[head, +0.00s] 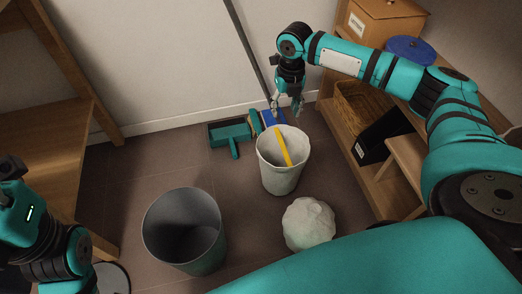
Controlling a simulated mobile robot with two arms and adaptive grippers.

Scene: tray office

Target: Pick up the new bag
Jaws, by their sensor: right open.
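A white, open-topped, bag-like vessel (282,180) with an uneven rim stands upright on the floor; I take it for the new bag, though I cannot be sure. A yellow strip (283,147) lies across its opening. A rounded, crumpled white bundle (309,224) sits on the floor in front of it. An empty-looking grey bin (184,232) stands to the left. My right gripper (287,105) is open, pointing down, above and behind the white vessel's far rim, and holds nothing. My left arm shows at the left edge, but its fingers are out of view.
A green dustpan (232,132) and a blue item (272,118) lie by the back wall. A wooden shelf on the right holds a wicker basket (361,107), a black file box (380,138) and a cardboard box (386,18). Wooden furniture (50,140) stands left. Some floor between the bins is clear.

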